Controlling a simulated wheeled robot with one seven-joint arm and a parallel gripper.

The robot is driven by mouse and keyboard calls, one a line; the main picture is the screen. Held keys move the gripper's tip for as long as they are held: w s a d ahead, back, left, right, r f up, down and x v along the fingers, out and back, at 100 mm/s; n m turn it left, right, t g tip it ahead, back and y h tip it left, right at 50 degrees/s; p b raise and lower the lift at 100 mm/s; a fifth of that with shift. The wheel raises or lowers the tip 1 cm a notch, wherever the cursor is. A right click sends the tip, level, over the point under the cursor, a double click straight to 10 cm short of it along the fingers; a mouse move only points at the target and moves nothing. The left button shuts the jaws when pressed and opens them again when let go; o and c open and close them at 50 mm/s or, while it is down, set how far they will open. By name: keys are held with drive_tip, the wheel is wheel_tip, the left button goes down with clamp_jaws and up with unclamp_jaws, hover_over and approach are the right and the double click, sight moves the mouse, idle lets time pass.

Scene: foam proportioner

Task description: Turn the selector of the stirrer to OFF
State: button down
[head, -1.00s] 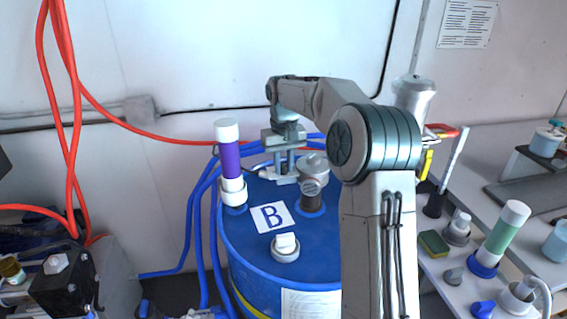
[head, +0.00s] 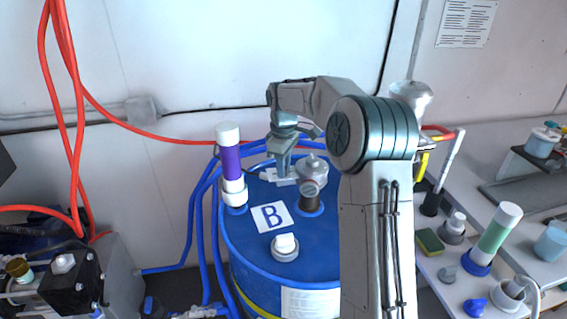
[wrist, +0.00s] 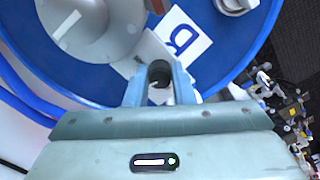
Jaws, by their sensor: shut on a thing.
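The stirrer (head: 312,172) stands on the blue drum's lid as a grey rounded housing on a dark neck. In the wrist view, a large grey round body (wrist: 108,38) with a pale bar fills the upper left, probably the stirrer's top. My gripper (head: 279,174) is at the stirrer's left side, pointing down. In the wrist view, its fingers (wrist: 160,88) are shut on a small dark round knob (wrist: 159,72), which appears to be the selector. The fingers partly cover it. Its markings and the position it points to cannot be read.
The blue drum (head: 247,262) bears a B label (head: 270,216), a white bung (head: 285,247) and a purple-and-white tube (head: 231,165) left of my gripper. Blue hoses run along its left side. A bench with bottles stands right. Red hoses (head: 66,120) hang at left.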

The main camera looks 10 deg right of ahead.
drive_tip(key=shift+n, duration=0.8)
drive_tip(key=c, duration=1.2)
unclamp_jaws()
drive_tip(key=shift+a, duration=0.1)
drive_tip(key=shift+c, duration=0.2)
drive_tip(key=shift+r, duration=0.1)
wheel_tip(320, 180, up, 14)
